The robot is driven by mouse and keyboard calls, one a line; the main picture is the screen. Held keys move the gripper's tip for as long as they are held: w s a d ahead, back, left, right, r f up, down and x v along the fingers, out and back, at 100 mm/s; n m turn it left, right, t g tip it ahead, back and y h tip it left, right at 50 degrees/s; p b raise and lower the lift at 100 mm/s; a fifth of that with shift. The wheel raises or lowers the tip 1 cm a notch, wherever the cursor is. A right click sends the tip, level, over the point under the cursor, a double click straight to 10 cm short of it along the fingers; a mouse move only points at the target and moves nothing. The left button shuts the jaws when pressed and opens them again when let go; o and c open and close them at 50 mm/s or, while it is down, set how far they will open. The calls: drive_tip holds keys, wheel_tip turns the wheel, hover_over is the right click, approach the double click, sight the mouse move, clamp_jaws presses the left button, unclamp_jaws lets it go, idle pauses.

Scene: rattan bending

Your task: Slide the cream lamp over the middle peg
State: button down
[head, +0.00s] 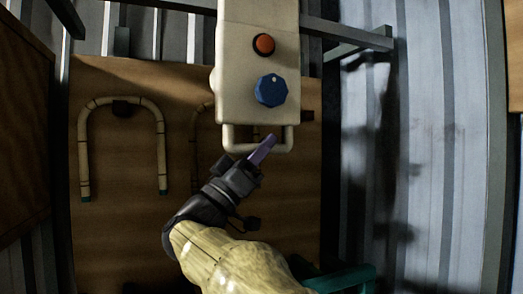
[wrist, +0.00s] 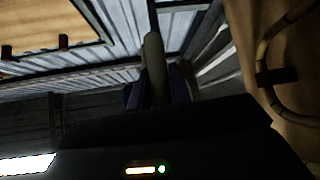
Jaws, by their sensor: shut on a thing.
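The cream lamp (head: 240,95) is a boxy cream housing with an orange button, a blue knob and a bar handle (head: 230,136) at its lower end. It hangs over the board, right of centre. My gripper (head: 263,149) has purple fingers and is shut on the handle. The wrist view shows the rounded handle bar (wrist: 153,65) between the fingers. A second rattan arch (head: 195,150) lies partly under the lamp. No middle peg shows there; the lamp covers that part of the board.
A wooden board (head: 130,220) lies below. Metal rails (head: 345,33) run behind. A teal object (head: 345,282) is at the bottom.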

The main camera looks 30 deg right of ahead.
drive_tip(key=c, duration=1.3)
unclamp_jaws()
drive_tip(key=b+v, duration=0.6)
drive_tip(key=v, duration=1.1)
drive_tip(key=shift+a+f, duration=0.2)
